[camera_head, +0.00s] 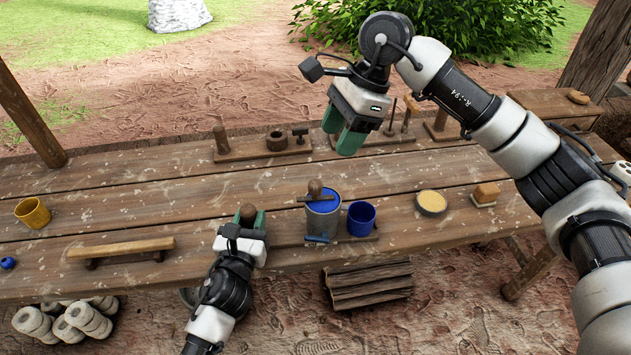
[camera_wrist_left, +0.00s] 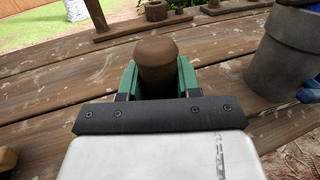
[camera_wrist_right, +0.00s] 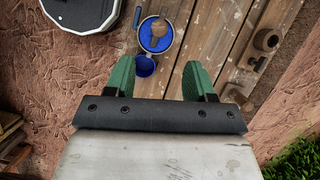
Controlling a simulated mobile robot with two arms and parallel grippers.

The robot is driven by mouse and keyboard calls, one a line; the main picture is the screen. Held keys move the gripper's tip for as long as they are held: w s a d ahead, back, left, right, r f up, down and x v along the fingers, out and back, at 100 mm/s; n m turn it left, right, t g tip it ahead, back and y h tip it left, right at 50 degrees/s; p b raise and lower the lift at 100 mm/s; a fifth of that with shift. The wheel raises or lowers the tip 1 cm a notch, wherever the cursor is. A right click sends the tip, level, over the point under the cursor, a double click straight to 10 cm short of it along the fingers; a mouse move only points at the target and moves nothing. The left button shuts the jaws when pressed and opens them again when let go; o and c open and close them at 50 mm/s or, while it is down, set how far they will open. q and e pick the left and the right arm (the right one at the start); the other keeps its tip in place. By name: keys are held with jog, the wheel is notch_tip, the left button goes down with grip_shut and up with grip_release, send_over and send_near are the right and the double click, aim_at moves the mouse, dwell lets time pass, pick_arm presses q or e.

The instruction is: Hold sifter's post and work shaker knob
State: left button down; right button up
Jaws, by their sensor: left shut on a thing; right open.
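The sifter's brown round-topped post (camera_head: 248,211) stands at the left end of its wooden base. My left gripper (camera_head: 247,222) is shut around the post; the left wrist view shows the post (camera_wrist_left: 158,62) between its green fingers (camera_wrist_left: 158,72). Right of it stands the sifter's grey can (camera_head: 322,218) with a blue top. The brown shaker knob (camera_head: 315,188) sits over the can on a wooden bar. My right gripper (camera_head: 347,128) is open and empty, above and behind the can. The right wrist view shows the knob (camera_wrist_right: 160,27) ahead, apart from the fingers (camera_wrist_right: 158,75).
A blue cup (camera_head: 361,218) stands just right of the can. A yellow cup (camera_head: 33,212), a raised wooden bar (camera_head: 120,247), a round yellow dish (camera_head: 431,203) and a block (camera_head: 486,194) are on the table. Racks with pegs (camera_head: 262,147) line the back edge.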

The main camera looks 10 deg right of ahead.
aim_at(316, 183)
jog(key=x, duration=1.2)
grip_shut()
